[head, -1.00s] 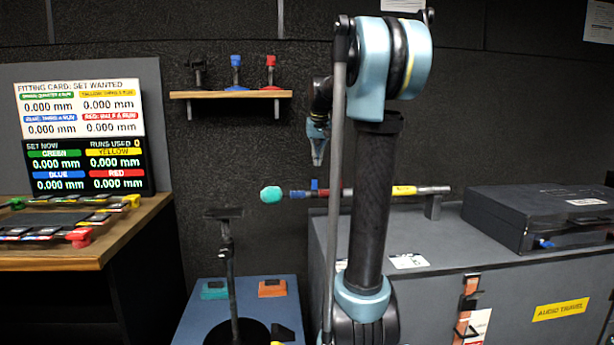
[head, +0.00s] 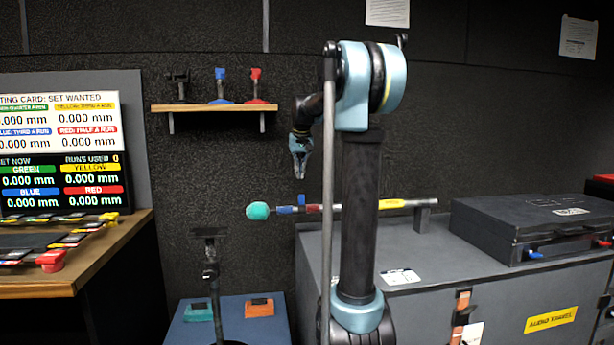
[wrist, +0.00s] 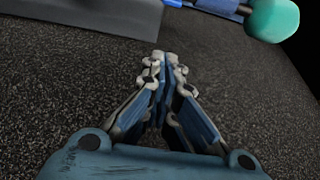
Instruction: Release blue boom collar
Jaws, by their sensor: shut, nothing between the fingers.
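The boom (head: 392,203) lies along the top of the grey case, its green tip (head: 258,211) pointing left past the case edge. A blue collar (head: 285,210) sits on the boom near that tip, with a small blue upright piece (head: 301,199) just right of it. My gripper (head: 300,172) hangs above the boom's left part, pointing down, shut and empty. In the wrist view my gripper (wrist: 165,58) has its fingers together. The green tip (wrist: 272,18) and a blue part of the boom (wrist: 218,5) show at the top right there, apart from the fingers.
A black case (head: 530,225) stands on the grey case (head: 440,262) at right. A wall shelf (head: 215,107) carries blue, red and black fittings. A bench (head: 85,262) with a display (head: 62,180) is at left. A dark stand (head: 210,270) rises before a blue platform (head: 262,325).

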